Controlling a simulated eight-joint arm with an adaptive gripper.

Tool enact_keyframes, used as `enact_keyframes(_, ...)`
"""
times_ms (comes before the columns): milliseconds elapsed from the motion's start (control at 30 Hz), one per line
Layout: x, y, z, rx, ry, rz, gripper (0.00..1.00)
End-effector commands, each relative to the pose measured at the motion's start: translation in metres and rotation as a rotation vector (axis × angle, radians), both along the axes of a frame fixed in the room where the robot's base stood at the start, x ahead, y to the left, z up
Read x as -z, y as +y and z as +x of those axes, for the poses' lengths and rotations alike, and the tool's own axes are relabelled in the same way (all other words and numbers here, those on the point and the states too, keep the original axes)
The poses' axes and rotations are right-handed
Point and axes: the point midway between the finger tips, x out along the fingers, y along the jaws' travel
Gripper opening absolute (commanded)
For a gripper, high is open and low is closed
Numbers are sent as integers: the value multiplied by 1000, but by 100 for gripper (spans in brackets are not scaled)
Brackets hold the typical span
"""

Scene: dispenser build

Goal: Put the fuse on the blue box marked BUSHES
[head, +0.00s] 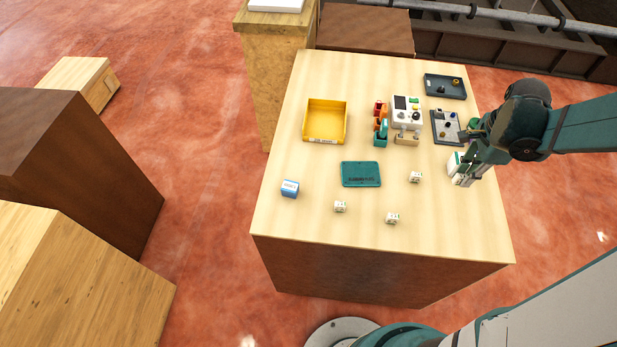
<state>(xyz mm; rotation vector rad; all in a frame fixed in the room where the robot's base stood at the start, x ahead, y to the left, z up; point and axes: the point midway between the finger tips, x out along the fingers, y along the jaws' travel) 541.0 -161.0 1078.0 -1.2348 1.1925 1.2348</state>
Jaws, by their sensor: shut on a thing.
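The blue box (290,188) with a white upper part stands near the left edge of the table; its lettering is too small to read. My gripper (459,180) is over the right side of the table, far to the right of the blue box. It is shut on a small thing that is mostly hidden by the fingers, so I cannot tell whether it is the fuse. White and green surfaces show at the gripper. I cannot make out a fuse elsewhere on the table.
A yellow bin (325,139), a teal mat (361,174), a white device (407,112), orange and teal holders (380,125) and dark trays (446,127) (445,86) stand on the table (310,235). The table around the blue box is clear.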

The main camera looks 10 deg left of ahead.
Motion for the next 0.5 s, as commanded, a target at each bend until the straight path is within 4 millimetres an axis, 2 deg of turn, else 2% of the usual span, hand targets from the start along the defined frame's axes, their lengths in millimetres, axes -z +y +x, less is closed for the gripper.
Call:
enact_keyframes(267,-2,20,9,-63,0,0,3)
enact_keyframes(500,-5,56,22,-179,0,0,3)
